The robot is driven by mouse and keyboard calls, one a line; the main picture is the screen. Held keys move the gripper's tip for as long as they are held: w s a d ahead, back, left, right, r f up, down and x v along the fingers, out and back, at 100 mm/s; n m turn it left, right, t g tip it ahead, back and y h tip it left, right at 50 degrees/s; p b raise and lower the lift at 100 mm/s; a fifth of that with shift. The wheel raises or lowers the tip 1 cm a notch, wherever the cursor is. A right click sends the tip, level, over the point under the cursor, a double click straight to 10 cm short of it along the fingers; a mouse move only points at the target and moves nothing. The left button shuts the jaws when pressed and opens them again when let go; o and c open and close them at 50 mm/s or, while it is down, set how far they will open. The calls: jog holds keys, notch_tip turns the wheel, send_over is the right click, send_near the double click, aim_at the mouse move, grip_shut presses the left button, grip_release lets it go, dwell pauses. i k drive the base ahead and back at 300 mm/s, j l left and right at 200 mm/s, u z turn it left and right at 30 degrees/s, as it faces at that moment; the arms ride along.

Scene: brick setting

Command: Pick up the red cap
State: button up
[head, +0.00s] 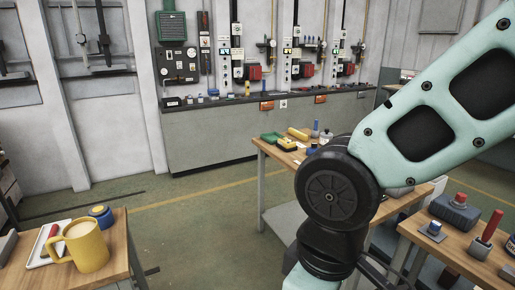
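A small red cap-like piece (461,197) sits on top of a dark grey container (454,212) on the right-hand wooden table; I cannot tell whether it is the red cap of the task. My gripper is not in view. Only my pale green arm links and a black joint show, filling the right half of the head view and hiding part of the tables behind them.
A red-handled tool (489,228) and a blue-topped piece (433,229) are on the right-hand table (415,229). A yellow mug (86,246), a white tray (37,259) and a blue round item (101,216) are on the left table. Open floor (195,235) lies between.

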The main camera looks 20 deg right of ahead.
aim_at(460, 196)
jog(key=i+l+z, duration=0.1)
jog(key=i+z, duration=0.75)
jog(key=i+l, duration=0.25)
jog(key=i+l+z, duration=0.1)
jog(key=i+l, duration=0.15)
jog(key=i, duration=0.2)
